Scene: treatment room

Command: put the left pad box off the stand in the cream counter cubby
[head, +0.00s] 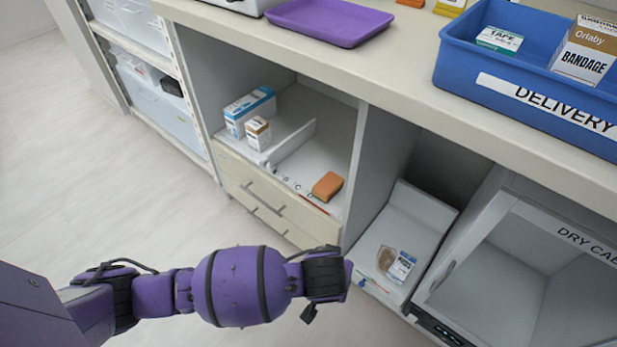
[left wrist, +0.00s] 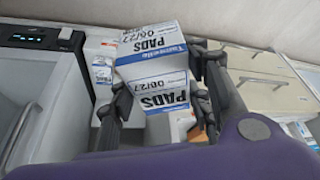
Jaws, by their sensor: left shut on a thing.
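In the left wrist view a white pad box (left wrist: 160,97) with a blue band and "PADS 06/27" print sits between the fingers of my left gripper (left wrist: 160,105), which is shut on it. A second "PADS" print shows just above; I cannot tell whether it is another face or another box. In the head view my left gripper (head: 325,278) is in front of the counter, and the held box is hidden. The counter (head: 400,85) has an open cubby (head: 325,135) above cream drawers and a lower white-floored bay (head: 405,225) to its right. My right gripper is out of view.
Blue-white and small boxes (head: 250,108), a low white divider (head: 290,142) and an orange block (head: 327,186) occupy the upper cubby. A small labelled box (head: 401,266) stands in the lower bay beside the dry cabinet (head: 520,250). A blue delivery bin (head: 535,85) and purple tray (head: 330,20) are on top.

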